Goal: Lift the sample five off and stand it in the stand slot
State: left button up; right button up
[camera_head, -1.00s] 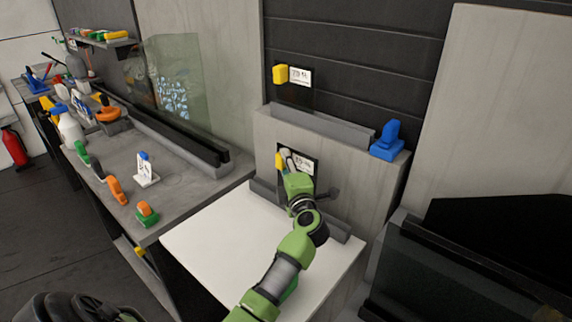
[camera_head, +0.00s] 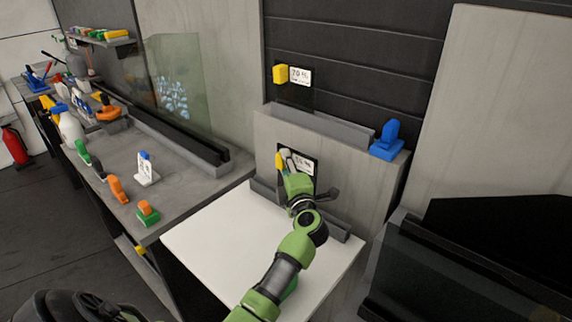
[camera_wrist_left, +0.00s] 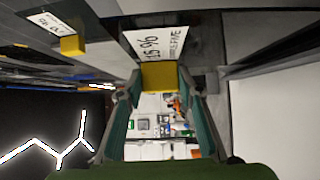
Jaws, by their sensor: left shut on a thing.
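Sample five is a dark panel (camera_head: 311,180) with a white "15 %" label and a yellow grip block (camera_head: 278,162). It stands upright against the grey block below the dark wall. My left gripper (camera_head: 286,163) is shut on the yellow block. The left wrist view shows the yellow block (camera_wrist_left: 159,75) between the fingers, with the label (camera_wrist_left: 158,40) just beyond. A grey slotted rail (camera_head: 335,226) runs along the panel's foot. My arm hides part of both, so I cannot tell whether the panel touches the rail. My right gripper is not in view.
Another panel with a yellow block (camera_head: 280,74) and a "70 %" label is above, behind a grey ledge (camera_head: 325,126). A blue tool (camera_head: 388,142) stands at the ledge's right end. The left bench (camera_head: 185,195) holds several tools.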

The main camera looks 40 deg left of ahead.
pick_arm(q)
jog(key=shift+f, duration=0.2)
jog(key=shift+f+b, duration=0.6)
jog(key=shift+f, duration=0.65)
jog(key=shift+f, duration=0.15)
jog(key=shift+f+b, duration=0.35)
jog(key=shift+f, duration=0.35)
jog(key=o, duration=1.3)
